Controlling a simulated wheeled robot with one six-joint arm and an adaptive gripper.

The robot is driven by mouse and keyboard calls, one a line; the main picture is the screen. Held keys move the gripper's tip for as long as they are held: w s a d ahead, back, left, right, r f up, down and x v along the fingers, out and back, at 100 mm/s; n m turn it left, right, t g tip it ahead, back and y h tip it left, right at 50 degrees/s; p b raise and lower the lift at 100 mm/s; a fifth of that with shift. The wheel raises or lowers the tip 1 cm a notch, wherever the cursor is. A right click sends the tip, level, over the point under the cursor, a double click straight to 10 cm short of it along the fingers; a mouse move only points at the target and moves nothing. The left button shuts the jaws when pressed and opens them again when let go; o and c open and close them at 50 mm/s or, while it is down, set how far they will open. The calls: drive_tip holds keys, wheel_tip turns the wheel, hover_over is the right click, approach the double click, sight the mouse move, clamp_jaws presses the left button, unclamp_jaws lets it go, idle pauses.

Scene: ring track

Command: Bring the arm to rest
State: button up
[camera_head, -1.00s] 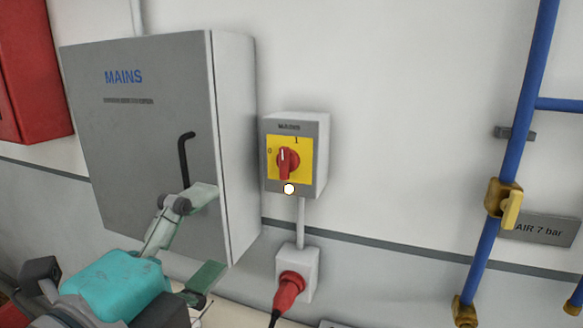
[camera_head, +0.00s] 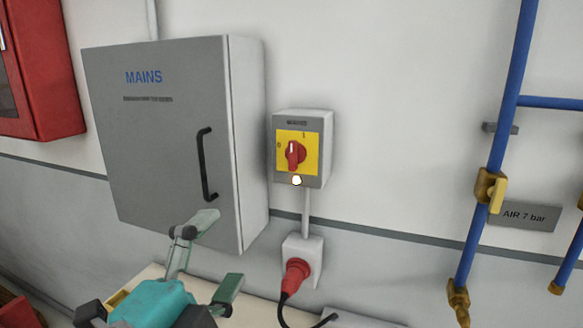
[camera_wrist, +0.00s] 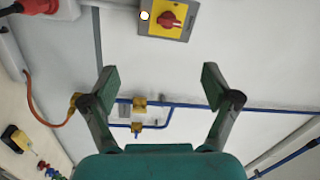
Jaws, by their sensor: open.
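My gripper (camera_head: 215,255) is at the lower left of the head view, in front of the grey MAINS cabinet (camera_head: 160,150). Its two fingers are spread wide with nothing between them. In the wrist view my gripper (camera_wrist: 160,85) is also open and empty, with bare wall beyond the fingers. The teal gripper body shows below the fingers in both views. The rest of my arm is mostly out of frame.
A rotary mains switch (camera_head: 295,152), red on yellow, has a lit white lamp below it. A red plug (camera_head: 296,275) sits in the socket beneath. Blue air pipes (camera_head: 500,130) with a yellow valve (camera_head: 497,195) run at right. A red cabinet (camera_head: 40,70) hangs at left.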

drive_tip(key=w+d+f+n+t+y, duration=0.1)
drive_tip(key=w+d+f+n+y, duration=0.15)
drive_tip(key=f+n, duration=0.55)
drive_tip(key=w+d+f+n+y, duration=0.2)
drive_tip(key=d+f+n, duration=0.15)
drive_tip(key=f, duration=0.75)
drive_tip(key=s+d+f+n+g+y, duration=0.1)
drive_tip(key=s+d+f+n, duration=0.25)
drive_tip(key=f, duration=0.45)
drive_tip(key=s+d+f+n+g+y, duration=0.1)
drive_tip(key=s+d+f+n+y, duration=0.15)
drive_tip(key=d+f, duration=0.35)
drive_tip(key=s+d+f+n+g, duration=0.1)
drive_tip(key=s+d+f, duration=0.35)
drive_tip(key=s, duration=0.55)
drive_tip(key=s+d+f+n+g, duration=0.1)
drive_tip(key=s+d+f, duration=0.4)
drive_tip(key=s, duration=0.5)
drive_tip(key=s+d+r+h, duration=0.1)
drive_tip(key=s+d+h, duration=0.1)
drive_tip(key=s, duration=0.7)
drive_tip(key=shift+s+r+m+h, duration=0.15)
drive_tip(key=shift+s+m+h, duration=0.1)
drive_tip(key=shift+m+h, duration=0.1)
